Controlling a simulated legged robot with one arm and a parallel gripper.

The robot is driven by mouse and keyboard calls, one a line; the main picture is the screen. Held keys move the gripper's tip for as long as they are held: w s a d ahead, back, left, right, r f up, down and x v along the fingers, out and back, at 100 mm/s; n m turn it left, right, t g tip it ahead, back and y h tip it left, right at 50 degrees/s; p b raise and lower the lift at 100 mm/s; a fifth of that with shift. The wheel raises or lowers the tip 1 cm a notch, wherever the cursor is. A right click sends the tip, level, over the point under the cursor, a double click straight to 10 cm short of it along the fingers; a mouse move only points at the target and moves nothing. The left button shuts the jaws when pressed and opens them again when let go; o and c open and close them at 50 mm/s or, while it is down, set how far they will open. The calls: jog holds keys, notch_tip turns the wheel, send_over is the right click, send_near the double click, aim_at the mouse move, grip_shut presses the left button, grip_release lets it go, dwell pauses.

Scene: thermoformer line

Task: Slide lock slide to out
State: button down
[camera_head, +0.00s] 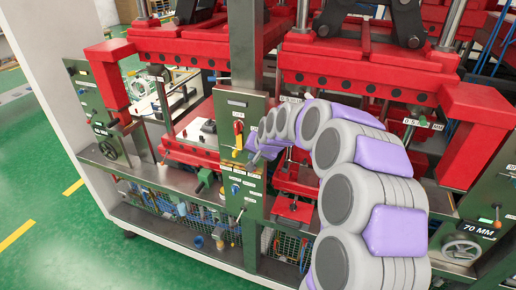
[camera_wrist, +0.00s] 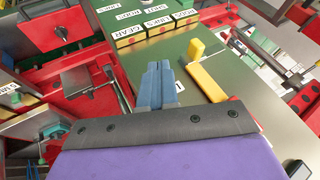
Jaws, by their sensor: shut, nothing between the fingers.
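My gripper (camera_wrist: 160,84) shows in the wrist view as two blue-grey fingers held together, with nothing between them. It is over the green panel (camera_wrist: 143,48), beside a yellow L-shaped piece (camera_wrist: 207,82) with a raised tab. That piece lies to the right of the fingertips and looks apart from them. I cannot tell for certain that it is the lock slide; no readable label names it. In the head view my arm reaches to the green control panel (camera_head: 236,104), and my gripper (camera_head: 255,158) is small there, near the panel's right edge.
Labelled yellow blocks with red lamps (camera_wrist: 130,42) line the panel's upper edge. A red and yellow switch (camera_head: 239,128) sits on the panel. Red press frames (camera_head: 180,47) stand on both sides. A steel ledge (camera_head: 130,168) runs along the front, with open green floor (camera_head: 45,190) at left.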

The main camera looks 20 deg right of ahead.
aim_at(234, 153)
jog(key=shift+w+a+f+p, duration=0.15)
jog(key=shift+w+a+f, duration=0.2)
jog(key=shift+w+a, duration=0.2)
jog(key=shift+w+a+f+p, duration=0.15)
jog(key=shift+w+a+f, duration=0.25)
jog(key=shift+w, duration=0.25)
jog(key=shift+w+a, duration=0.5)
jog(key=shift+a, duration=0.3)
jog(key=shift+w+a, duration=0.8)
jog(key=shift+a, duration=0.3)
jog(key=shift+s+d, duration=0.1)
